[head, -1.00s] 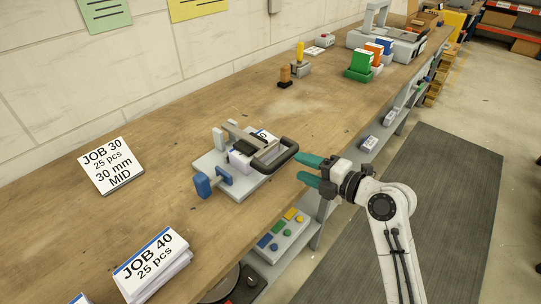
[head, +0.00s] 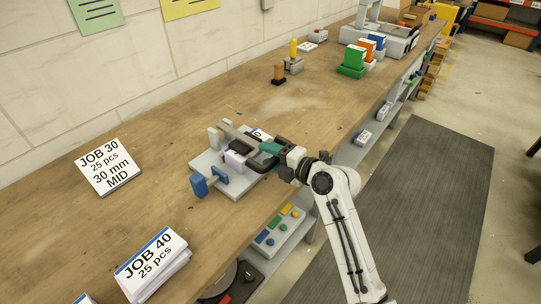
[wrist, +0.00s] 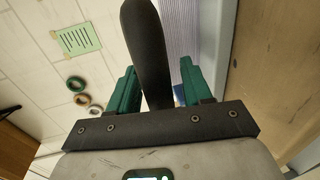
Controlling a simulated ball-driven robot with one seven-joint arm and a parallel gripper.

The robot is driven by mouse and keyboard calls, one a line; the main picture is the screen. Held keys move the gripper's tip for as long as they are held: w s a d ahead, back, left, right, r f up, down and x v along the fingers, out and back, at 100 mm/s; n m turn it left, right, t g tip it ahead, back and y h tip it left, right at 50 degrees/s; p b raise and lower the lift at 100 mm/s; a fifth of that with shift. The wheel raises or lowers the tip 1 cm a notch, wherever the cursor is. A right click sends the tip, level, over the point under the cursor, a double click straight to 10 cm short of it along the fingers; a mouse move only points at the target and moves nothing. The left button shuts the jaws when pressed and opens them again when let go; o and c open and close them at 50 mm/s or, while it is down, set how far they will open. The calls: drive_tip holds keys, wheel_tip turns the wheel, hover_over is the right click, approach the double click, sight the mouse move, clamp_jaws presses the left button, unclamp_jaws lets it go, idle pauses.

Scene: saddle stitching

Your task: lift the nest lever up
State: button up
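The nest lever shows as a thick dark looped handle (head: 257,167) at the front right of a pale clamp fixture (head: 238,188) on the bench. A white stack (head: 234,160) sits in the fixture beneath the grey arm. My gripper (head: 270,149), with green fingers, is at the handle. In the wrist view the dark lever bar (wrist: 147,45) runs between the two fingers of my gripper (wrist: 160,85). The fingers stand apart, with a clear gap between the bar and the right finger. Part of the lever is hidden behind the fingers in the head view.
A blue clamp knob (head: 199,185) stands at the fixture's front left. JOB 30 (head: 108,166) and JOB 40 (head: 151,260) cards lie to the left. The bench behind the fixture is mostly clear.

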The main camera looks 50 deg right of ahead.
drive_tip(key=shift+s+f, duration=0.1)
drive_tip(key=shift+f, duration=0.05)
clamp_jaws()
